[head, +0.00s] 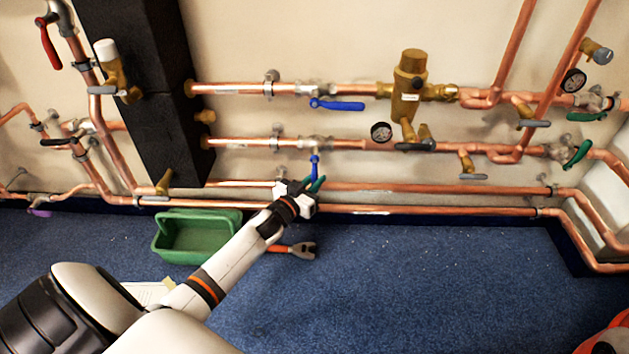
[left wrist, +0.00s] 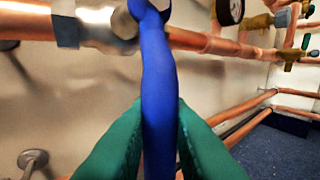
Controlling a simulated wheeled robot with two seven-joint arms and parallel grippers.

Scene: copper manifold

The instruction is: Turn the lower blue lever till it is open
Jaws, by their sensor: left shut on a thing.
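The lower blue lever (head: 315,166) hangs down from a valve on the second copper pipe in the head view. In the left wrist view the lever (left wrist: 158,85) runs from the valve at the top down between the green fingers. My left gripper (head: 316,184) is at the lever's lower end, and its fingers also show in the left wrist view (left wrist: 160,140). They are shut on the lever. The lever's lower end is hidden between the fingers. The upper blue lever (head: 338,105) lies along the top pipe. My right gripper is not in view.
Two low copper pipes (head: 420,210) run along the wall by the gripper. A green crate (head: 162,245) and an orange-handled tool (head: 303,250) lie on the blue floor below. A black gauge (head: 381,132) and brass valve (head: 410,85) stand to the right.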

